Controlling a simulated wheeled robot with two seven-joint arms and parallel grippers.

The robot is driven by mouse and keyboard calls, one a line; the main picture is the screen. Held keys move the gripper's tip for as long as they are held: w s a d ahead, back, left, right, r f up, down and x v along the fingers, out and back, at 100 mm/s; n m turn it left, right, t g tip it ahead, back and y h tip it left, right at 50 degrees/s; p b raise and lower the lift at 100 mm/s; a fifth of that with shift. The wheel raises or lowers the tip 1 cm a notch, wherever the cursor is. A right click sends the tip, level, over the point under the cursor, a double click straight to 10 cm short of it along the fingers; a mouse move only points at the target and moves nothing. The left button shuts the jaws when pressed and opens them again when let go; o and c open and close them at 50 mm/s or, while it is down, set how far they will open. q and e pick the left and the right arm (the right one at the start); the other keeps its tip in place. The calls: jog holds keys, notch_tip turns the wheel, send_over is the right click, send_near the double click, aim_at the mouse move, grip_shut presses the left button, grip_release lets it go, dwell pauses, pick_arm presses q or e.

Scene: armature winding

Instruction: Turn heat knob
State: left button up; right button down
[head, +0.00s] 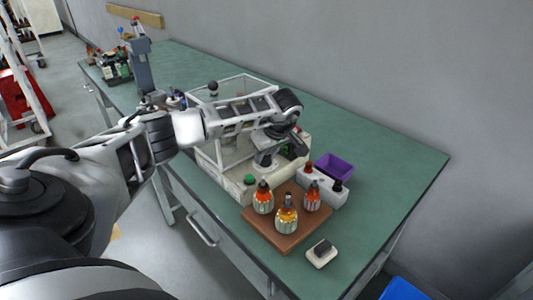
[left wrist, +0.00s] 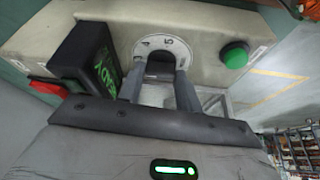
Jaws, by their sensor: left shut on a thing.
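The heat knob (left wrist: 161,66) is dark and sits in front of a white numbered dial (left wrist: 146,45) on the pale machine's front face. My left gripper (left wrist: 160,92) has its two fingers on either side of the knob and is shut on it. In the head view my left arm reaches across the pale machine (head: 237,187), with the left gripper (head: 268,160) at its right part. The gripper hides the knob there. My right gripper is not in view.
Beside the dial are a green button (left wrist: 235,55), a dark display (left wrist: 90,58) with green text and a red switch (left wrist: 48,88). A brown board (head: 262,233) with several orange-and-copper armatures, a purple bin (head: 336,166) and a small white block (head: 321,254) are on the green table (head: 392,165).

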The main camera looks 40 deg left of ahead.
pick_arm(q)
jog(key=n, duration=0.2)
jog(key=n+g+b, duration=0.1)
jog(key=n, duration=0.1)
jog(key=shift+w+g, duration=0.2)
jog(key=shift+g, duration=0.1)
jog(key=n+g+b, duration=0.1)
jog(key=n, duration=0.3)
jog(key=shift+w+n+g, duration=0.1)
jog(key=shift+n+g, duration=0.4)
jog(key=shift+n, duration=0.1)
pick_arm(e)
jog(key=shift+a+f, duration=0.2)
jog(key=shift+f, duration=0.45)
pick_arm(q)
jog(key=shift+h, duration=0.3)
jog(key=shift+r, duration=0.1)
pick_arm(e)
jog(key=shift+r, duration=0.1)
pick_arm(q)
jog(key=o, duration=1)
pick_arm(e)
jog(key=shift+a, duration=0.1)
